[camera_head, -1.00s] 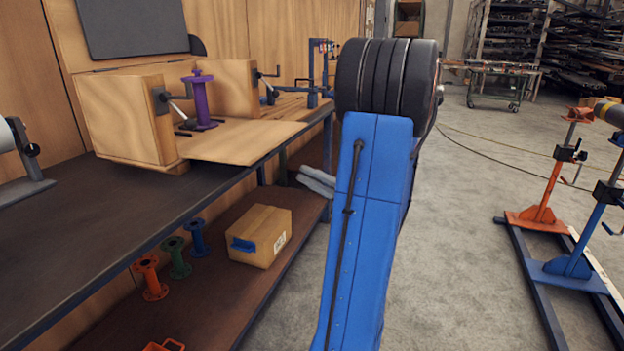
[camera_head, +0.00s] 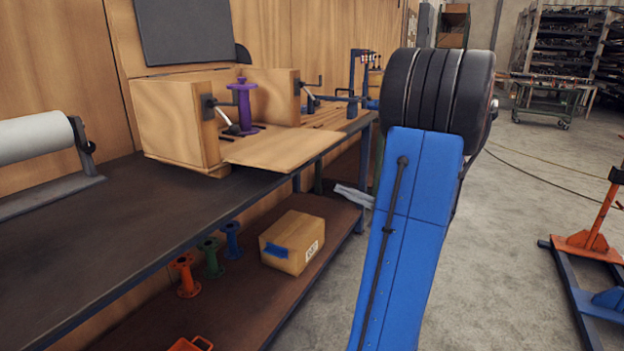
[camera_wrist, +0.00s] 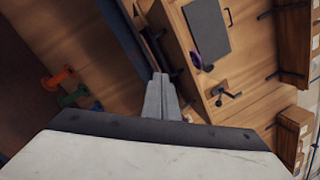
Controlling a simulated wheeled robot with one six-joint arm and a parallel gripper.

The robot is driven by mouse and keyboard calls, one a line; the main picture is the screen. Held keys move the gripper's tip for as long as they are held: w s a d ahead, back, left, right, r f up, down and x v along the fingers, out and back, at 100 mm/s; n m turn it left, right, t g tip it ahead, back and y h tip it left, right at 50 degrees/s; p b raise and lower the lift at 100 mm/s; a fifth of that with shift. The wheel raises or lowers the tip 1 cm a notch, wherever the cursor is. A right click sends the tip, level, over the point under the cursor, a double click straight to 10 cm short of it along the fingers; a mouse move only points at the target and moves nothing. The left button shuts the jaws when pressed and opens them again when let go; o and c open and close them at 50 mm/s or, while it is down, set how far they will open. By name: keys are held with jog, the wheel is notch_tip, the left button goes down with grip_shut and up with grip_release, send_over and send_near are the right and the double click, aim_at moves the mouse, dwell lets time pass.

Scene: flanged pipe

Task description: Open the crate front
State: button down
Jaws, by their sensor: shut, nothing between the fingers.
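The wooden crate (camera_head: 172,128) stands on the dark workbench. Its front panel (camera_head: 285,150) is folded down flat, with its outer end reaching past the bench edge. Black latches with levers are on the side walls, one at the left wall (camera_head: 209,106) and one at the right wall (camera_head: 299,86). A purple flanged pipe (camera_head: 243,105) stands upright inside, partly behind a latch lever. My gripper (camera_wrist: 161,80) is shut and empty in the wrist view, apart from the purple pipe (camera_wrist: 196,60) and a latch (camera_wrist: 219,96). My gripper is hidden in the head view.
The bench top (camera_head: 130,210) is clear in front of the crate's left side. A white roll on a stand (camera_head: 35,138) is at left. The lower shelf holds small coloured flanged pipes (camera_head: 210,257) and a cardboard box (camera_head: 295,240). An orange stand (camera_head: 592,240) is on the floor at right.

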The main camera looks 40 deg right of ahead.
aim_at(292, 153)
jog(key=w+a+r+m+g, duration=0.2)
jog(key=w+a+m, duration=0.2)
jog(key=w+m, duration=0.7)
jog(key=shift+w+h, duration=0.25)
jog(key=shift+h, duration=0.15)
dwell(0.7)
jog(key=r, duration=0.3)
jog(key=shift+s+d+r, duration=0.1)
jog(key=shift+s+r, duration=0.2)
